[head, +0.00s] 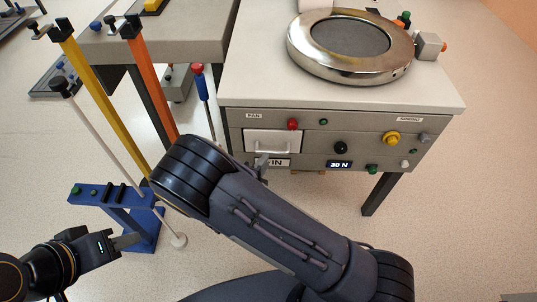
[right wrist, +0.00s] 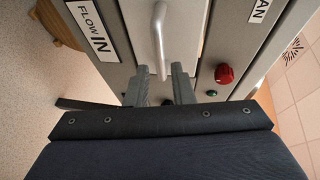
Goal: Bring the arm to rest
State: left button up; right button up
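My right arm crosses the middle of the head view, and its gripper (head: 263,162) is mostly hidden beside the front panel of the grey machine (head: 310,142). In the right wrist view the right gripper (right wrist: 161,72) is open, with a gap between its two fingers. The pale bar handle (right wrist: 160,35) lies just ahead, its near end around the gap; I cannot tell if they touch. The handle belongs to a white drawer front (head: 285,138). My left gripper (head: 140,239) is at the lower left beside a blue stand (head: 142,235); its finger gap cannot be made out.
A round metal plate (head: 300,50) sits on the machine top. Knobs, including a red one (head: 293,124), stick out of the panel. Yellow (head: 95,95) and orange (head: 150,85) bars and a thin white rod (head: 110,145) lean at the left. Floor is clear at right.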

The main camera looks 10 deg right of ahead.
jog(key=shift+s+a+r, duration=0.1)
jog(key=shift+s+a, duration=0.25)
jog(key=shift+s, duration=0.1)
jog(key=s+d+r+m+g+y, duration=0.3)
jog(key=s+d+r+m+g, duration=0.35)
jog(key=m, duration=0.85)
jog(key=s+d+r+m+g+y, duration=0.3)
jog(key=s+d+m+g, duration=0.5)
jog(key=m, duration=0.7)
jog(key=s+a+r+m+t+y, duration=0.4)
jog(key=s+r+m+t+y, duration=0.5)
jog(key=m, duration=1)
notch_tip(320, 180, up, 17)
jog(key=g+h+p, duration=0.1)
jog(key=p, duration=1.5)
jog(key=shift+w, duration=0.4)
